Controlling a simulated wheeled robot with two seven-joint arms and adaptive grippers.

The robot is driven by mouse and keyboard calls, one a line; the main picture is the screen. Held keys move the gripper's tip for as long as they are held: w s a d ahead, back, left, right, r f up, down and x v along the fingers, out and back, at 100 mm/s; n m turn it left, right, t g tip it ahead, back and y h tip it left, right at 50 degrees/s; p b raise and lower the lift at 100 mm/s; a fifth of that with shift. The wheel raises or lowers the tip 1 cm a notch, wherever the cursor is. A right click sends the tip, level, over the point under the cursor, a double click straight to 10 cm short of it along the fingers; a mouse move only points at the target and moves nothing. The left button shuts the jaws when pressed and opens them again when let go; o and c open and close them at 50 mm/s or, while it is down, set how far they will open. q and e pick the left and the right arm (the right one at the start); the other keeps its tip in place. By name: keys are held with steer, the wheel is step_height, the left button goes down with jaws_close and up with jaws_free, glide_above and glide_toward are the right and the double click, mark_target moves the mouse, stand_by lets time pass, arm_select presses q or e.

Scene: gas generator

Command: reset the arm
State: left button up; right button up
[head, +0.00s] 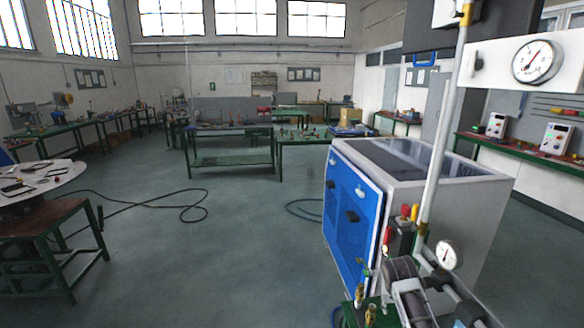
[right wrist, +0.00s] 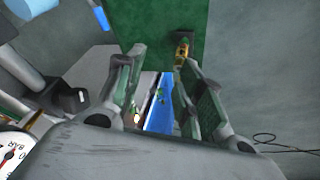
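My right gripper (head: 402,288) is at the lower right of the head view, in front of the blue-and-grey generator cabinet (head: 352,218) and partly mixed with the pipe fittings there. In the right wrist view its two fingers (right wrist: 165,85) stand apart with nothing between them. A strip of blue panel (right wrist: 158,105) shows beyond the gap, and a brass fitting (right wrist: 182,52) on a green surface (right wrist: 155,28) lies beyond the fingertips. My left gripper is not in view.
A vertical pipe (head: 443,140) with a large pressure gauge (head: 536,62) and a small gauge (head: 447,255) stands close on the right. A black cable (head: 165,203) lies on otherwise open floor at left centre.

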steer(key=s+a+f+n+y, duration=0.1)
steer(key=s+a+n, duration=0.15)
steer(key=s, duration=0.75)
steer(key=s+a+n+y, duration=0.1)
steer(key=s+a, duration=0.3)
steer(key=s, duration=0.6)
steer(key=s+a+f+n+y, duration=0.15)
steer(key=s+a, duration=0.25)
steer(key=s, duration=0.6)
step_height(320, 180, down, 33)
steer(key=s+g, duration=0.1)
steer(key=s, duration=0.2)
steer(key=s+d+f, duration=0.2)
steer(key=s+f, duration=0.7)
steer(key=s, duration=0.1)
steer(key=s+d+f+g, duration=0.1)
steer(key=s+d+f, duration=0.1)
steer(key=s+f, duration=0.8)
steer(key=shift+s+d+f+h, duration=0.25)
steer(key=shift+s+h, duration=0.1)
steer(key=shift+s, duration=0.4)
